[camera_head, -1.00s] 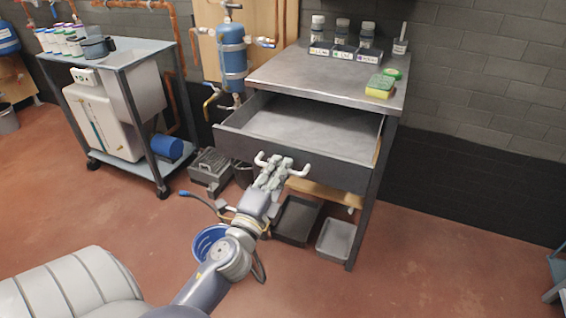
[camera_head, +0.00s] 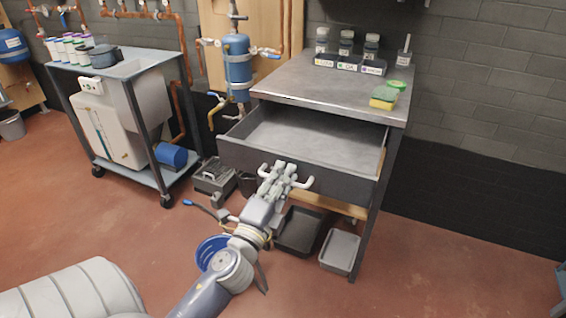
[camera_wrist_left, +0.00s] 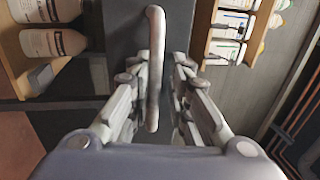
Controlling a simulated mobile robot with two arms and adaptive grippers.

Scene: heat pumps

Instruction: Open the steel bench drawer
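The steel bench (camera_head: 330,80) stands at the centre right of the head view. Its grey drawer (camera_head: 300,140) is pulled well out, and the inside looks empty. The drawer's pale bar handle (camera_head: 308,183) sits on the front panel; it also shows upright in the left wrist view (camera_wrist_left: 155,70). My left gripper (camera_head: 279,172) is at the handle, with its fingers on either side of the bar in the wrist view. A narrow gap shows between the bar and the right-hand finger, so the fingers look slightly open. My right gripper is not in view.
A sponge (camera_head: 384,98) and labelled bottles (camera_head: 345,45) stand on the bench top. A black tray (camera_head: 298,232) and a grey tray (camera_head: 340,250) lie below. A cart (camera_head: 120,70) stands left.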

